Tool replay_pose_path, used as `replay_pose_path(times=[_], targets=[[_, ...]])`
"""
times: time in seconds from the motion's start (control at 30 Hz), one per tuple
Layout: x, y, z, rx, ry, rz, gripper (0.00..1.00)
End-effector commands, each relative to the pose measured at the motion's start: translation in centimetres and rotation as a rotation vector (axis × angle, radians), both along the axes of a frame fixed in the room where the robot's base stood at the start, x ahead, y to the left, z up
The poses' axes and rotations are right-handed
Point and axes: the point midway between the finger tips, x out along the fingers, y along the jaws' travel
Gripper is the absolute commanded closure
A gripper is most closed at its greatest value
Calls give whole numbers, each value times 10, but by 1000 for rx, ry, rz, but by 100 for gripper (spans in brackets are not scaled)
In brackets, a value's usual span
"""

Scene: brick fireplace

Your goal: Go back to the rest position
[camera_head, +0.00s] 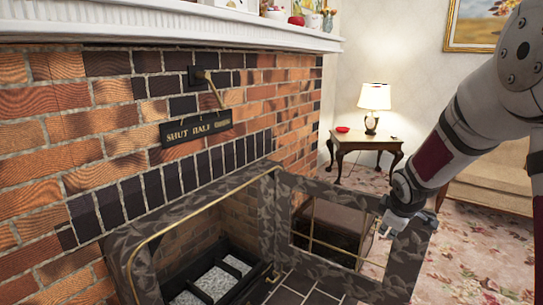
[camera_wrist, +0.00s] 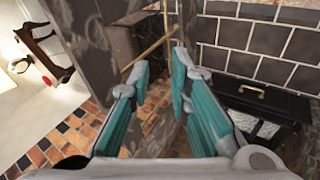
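My gripper (camera_head: 388,228) is at the right of the head view, low over the outer part of the swung-out dark fireplace door (camera_head: 411,262). In the wrist view my gripper (camera_wrist: 160,66) shows two teal-padded fingers with a gap between them, so it is open. I see nothing held in the gap. A thin brass rod (camera_wrist: 150,48) crosses just beyond the fingertips; I cannot tell whether they touch it. The dark patterned door panel (camera_wrist: 95,40) lies close past the left finger. Any rest position is not marked in view.
The fireplace opening (camera_head: 205,245) holds a grate (camera_head: 215,282). A mantel (camera_head: 180,25) runs above the brick wall (camera_head: 60,130), with a damper handle (camera_head: 209,88) and sign (camera_head: 196,128). A side table (camera_head: 366,143) with a lamp (camera_head: 373,100) stands behind. Patterned carpet (camera_head: 470,255) lies open at right.

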Motion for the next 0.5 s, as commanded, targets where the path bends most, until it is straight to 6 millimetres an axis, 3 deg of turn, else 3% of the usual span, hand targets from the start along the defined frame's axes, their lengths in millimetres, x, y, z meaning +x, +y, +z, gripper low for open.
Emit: replay_pose_path(times=[0.03, 0.2, 0.5], targets=[[-17, 6, 20, 18, 7, -44, 82], [-85, 25, 64, 98, 63, -216, 82], [-223, 66, 113, 244, 172, -502, 82]])
